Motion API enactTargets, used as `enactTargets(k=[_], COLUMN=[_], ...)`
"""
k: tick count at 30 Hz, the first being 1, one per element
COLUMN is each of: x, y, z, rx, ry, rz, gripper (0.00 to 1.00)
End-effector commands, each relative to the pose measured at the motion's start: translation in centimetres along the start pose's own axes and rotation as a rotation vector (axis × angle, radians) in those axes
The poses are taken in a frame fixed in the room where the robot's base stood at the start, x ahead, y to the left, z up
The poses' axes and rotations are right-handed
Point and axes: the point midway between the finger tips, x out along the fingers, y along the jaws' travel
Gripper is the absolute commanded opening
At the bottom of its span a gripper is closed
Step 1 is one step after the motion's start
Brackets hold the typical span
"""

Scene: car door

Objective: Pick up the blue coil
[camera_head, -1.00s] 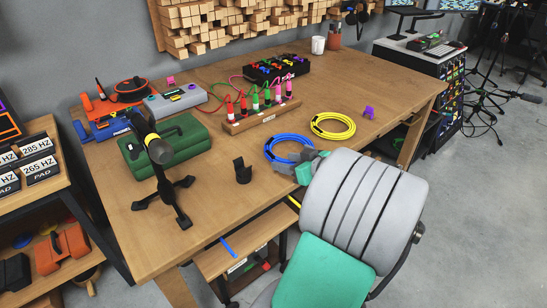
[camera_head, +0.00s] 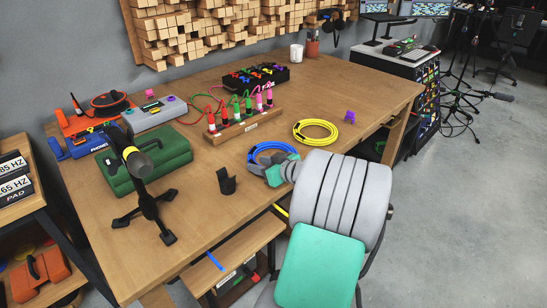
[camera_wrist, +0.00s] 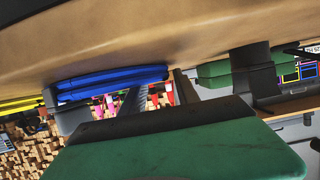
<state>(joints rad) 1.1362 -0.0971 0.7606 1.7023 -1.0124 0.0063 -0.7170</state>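The blue coil (camera_head: 262,147) lies on the wooden table near its front edge, left of the yellow coil. My gripper (camera_head: 272,171) is at the coil's near side and covers part of it in the head view. In the wrist view the coil (camera_wrist: 110,83) shows edge-on as a stack of blue loops by the fingers of my gripper (camera_wrist: 128,103). The fingers stand apart, and I see no clear closing on the coil. Whether they touch it I cannot tell.
A yellow coil (camera_head: 315,132) lies just right of the blue one. A rack of coloured plugs (camera_head: 242,124) stands behind. A small black holder (camera_head: 226,181) and a black stand (camera_head: 147,209) are to the left. The table's front edge runs below my gripper.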

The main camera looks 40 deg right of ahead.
Motion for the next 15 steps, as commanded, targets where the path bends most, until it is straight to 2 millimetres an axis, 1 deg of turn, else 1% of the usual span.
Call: enactTargets(k=[1,2,12,15], x=[0.01,0.01,0.03,0.04], y=[-0.07,-0.07,-0.17,-0.19], z=[0.07,0.08,0.2,0.24], rx=[0.001,0.002,0.004,0.004], ry=[-0.001,-0.001,-0.003,-0.004], rz=[-0.002,-0.002,-0.004,-0.005], gripper=[0.3,0.27,0.0,0.0])
